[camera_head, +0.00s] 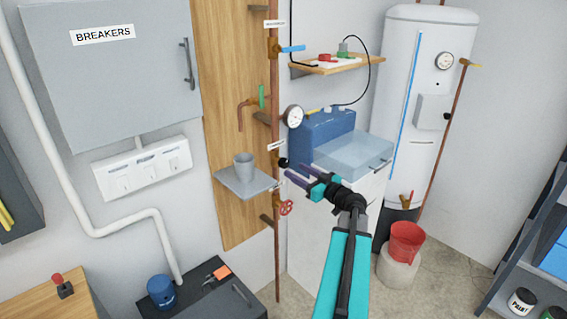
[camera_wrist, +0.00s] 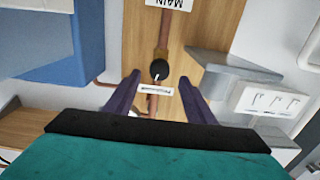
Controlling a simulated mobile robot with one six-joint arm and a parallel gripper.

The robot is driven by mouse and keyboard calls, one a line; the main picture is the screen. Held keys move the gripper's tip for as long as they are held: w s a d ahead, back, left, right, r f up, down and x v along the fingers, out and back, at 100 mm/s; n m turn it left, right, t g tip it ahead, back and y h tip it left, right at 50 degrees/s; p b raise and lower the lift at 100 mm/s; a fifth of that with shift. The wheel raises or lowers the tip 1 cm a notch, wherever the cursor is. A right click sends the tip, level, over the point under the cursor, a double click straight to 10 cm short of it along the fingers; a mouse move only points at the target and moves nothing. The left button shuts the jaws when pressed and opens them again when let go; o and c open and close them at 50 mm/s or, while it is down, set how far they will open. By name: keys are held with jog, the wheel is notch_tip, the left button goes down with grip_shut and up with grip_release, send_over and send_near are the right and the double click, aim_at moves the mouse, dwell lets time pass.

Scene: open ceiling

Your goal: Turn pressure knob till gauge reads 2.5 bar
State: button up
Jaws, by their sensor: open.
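The black pressure knob (camera_head: 283,162) sits on the copper pipe in the head view. In the wrist view the knob (camera_wrist: 159,69) has a white pointer mark, and a small white label lies beside it. A round white gauge (camera_head: 293,116) is higher on the same pipe; its reading is too small to tell, and it is not in the wrist view. My gripper (camera_head: 295,170) is open and empty just right of the knob. In the wrist view its purple fingers (camera_wrist: 159,76) stand apart, one on each side of the knob. I cannot tell whether they touch it.
A grey shelf (camera_head: 232,182) with a grey cup (camera_head: 244,166) is left of the pipe. A red valve wheel (camera_head: 286,208) is below the knob, and a blue-handled valve (camera_head: 291,48) is above. A blue box (camera_head: 312,140) and a clear basin (camera_head: 355,155) stand to the right.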

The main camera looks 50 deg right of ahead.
aim_at(286, 165)
jog(key=shift+w+d+p, duration=0.15)
jog(key=shift+w+p, duration=0.45)
jog(key=shift+w, duration=1.4)
jog(key=shift+w+d+p, duration=0.15)
jog(key=shift+w+p, duration=0.4)
jog(key=shift+w, duration=1.4)
jog(key=c, duration=1)
